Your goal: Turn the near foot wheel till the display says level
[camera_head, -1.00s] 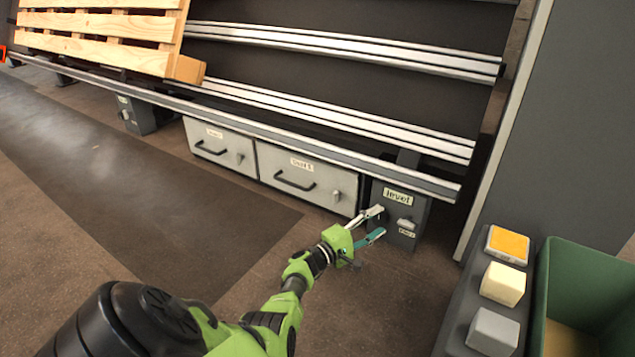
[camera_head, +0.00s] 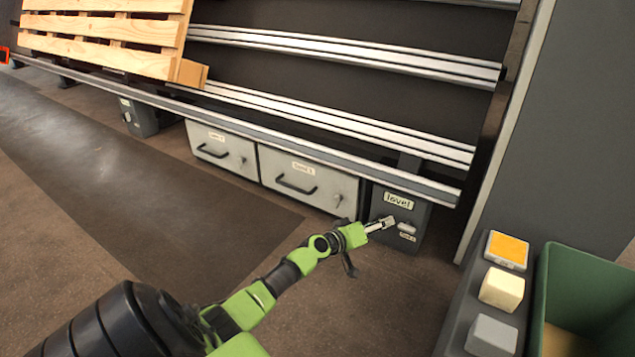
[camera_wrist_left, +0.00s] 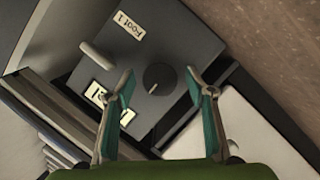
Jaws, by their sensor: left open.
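The near foot (camera_head: 408,248) is a dark grey box under the right end of the lower rail. Its display (camera_head: 399,201) reads "level"; in the left wrist view a finger partly covers the display (camera_wrist_left: 113,103). In that view the foot wheel (camera_wrist_left: 158,78) is a dark round knob with a pointer mark on the box's face. My left gripper (camera_head: 389,222) is at that face. In the left wrist view its open fingers (camera_wrist_left: 159,73) stand on either side of the knob, with visible gaps. In the head view the gripper hides the knob. My right gripper is not in view.
A pale lever (camera_wrist_left: 98,54) sticks out beside the knob, near the "Foot 1" label (camera_wrist_left: 125,36). Two grey drawers (camera_head: 308,183) stand left of the foot. A wooden pallet (camera_head: 105,38) rests on the rails. A button panel (camera_head: 465,322) and green bin (camera_head: 592,262) are at right.

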